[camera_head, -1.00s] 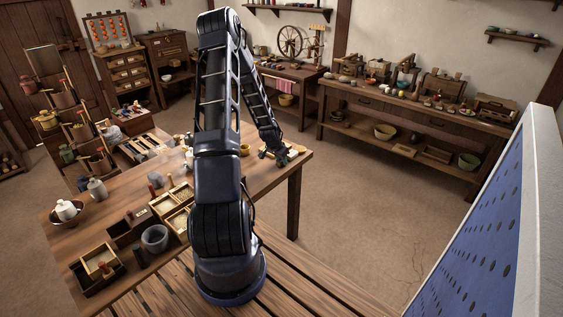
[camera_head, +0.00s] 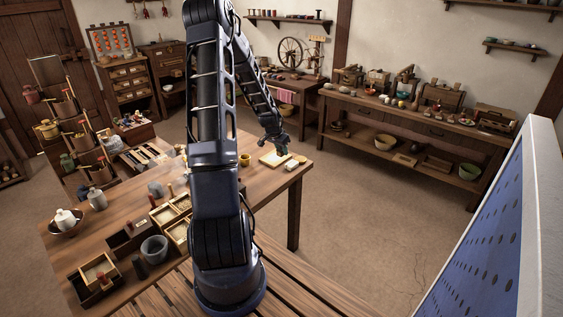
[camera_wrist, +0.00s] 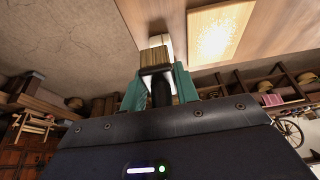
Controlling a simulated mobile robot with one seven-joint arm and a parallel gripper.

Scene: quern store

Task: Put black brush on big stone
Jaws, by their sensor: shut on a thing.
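My gripper (camera_head: 281,147) is above the far right end of the wooden table. In the wrist view its teal fingers (camera_wrist: 160,90) are shut on the black brush (camera_wrist: 161,93). The brush has a dark handle between the fingers and a tan, bristle-like block beyond them. In the head view the brush is too small to make out. A pale block (camera_head: 291,165), perhaps the big stone, lies just below and right of the gripper. A pale square board (camera_head: 268,161) lies to its left, and also shows in the wrist view (camera_wrist: 222,32).
A small brown thing (camera_head: 301,158) lies near the table's right edge.

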